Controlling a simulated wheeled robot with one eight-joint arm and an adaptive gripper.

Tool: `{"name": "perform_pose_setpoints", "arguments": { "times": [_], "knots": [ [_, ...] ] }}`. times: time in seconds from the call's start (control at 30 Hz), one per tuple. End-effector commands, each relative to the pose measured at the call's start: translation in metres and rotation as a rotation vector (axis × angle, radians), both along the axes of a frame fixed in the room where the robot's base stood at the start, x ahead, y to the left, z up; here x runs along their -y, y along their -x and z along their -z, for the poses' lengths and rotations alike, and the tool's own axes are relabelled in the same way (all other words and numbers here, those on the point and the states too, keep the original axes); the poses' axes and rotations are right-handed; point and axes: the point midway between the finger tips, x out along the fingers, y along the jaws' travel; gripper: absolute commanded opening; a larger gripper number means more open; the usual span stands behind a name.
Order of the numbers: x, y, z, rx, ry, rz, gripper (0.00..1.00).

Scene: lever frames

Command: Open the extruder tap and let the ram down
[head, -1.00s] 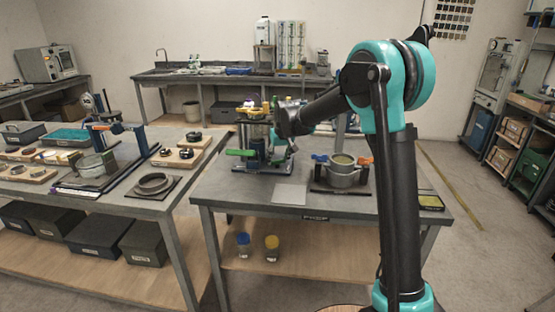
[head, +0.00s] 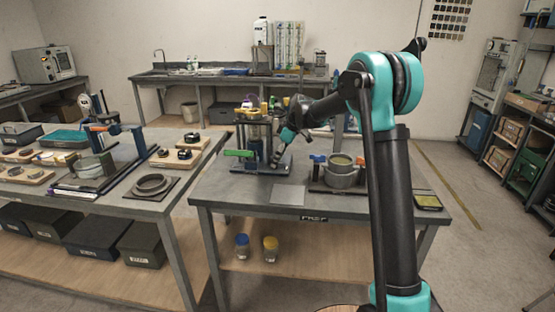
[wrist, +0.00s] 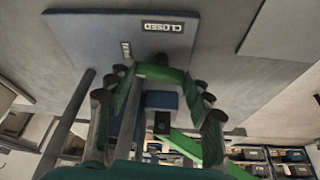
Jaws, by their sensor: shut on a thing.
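The extruder (head: 258,132) stands at the back left of the near table, with a green bar (head: 238,153) sticking out to its left. My gripper (head: 277,162) reaches down at the extruder's right side, low over its base. A grey-blue base plate (wrist: 95,35) carries a CLOSED label (wrist: 171,27). The ram is not clearly visible.
A pot (head: 341,172) with blue and orange handles stands right of the extruder. A flat sheet (head: 288,194) lies in front. A small tray (head: 427,201) sits at the right edge. The left table (head: 120,201) holds boards with rings.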

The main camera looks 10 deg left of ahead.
Motion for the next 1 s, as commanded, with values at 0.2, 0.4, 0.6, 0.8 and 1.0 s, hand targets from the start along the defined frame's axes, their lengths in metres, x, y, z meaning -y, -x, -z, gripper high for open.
{"name": "perform_pose_setpoints", "arguments": {
  "times": [0.2,0.4,0.6,0.8,1.0],
  "knots": [
    [0.0005,-0.0019,-0.0001,-0.001,0.000,-0.118,0.23],
    [0.0008,-0.0024,0.0000,0.001,0.001,-0.179,0.23],
    [0.0008,-0.0024,0.0002,0.000,0.001,-0.201,0.23],
    [0.0007,-0.0023,0.0002,0.001,0.001,-0.203,0.23],
    [0.0005,-0.0022,0.0002,0.001,0.001,-0.203,0.58]
  ]
}}
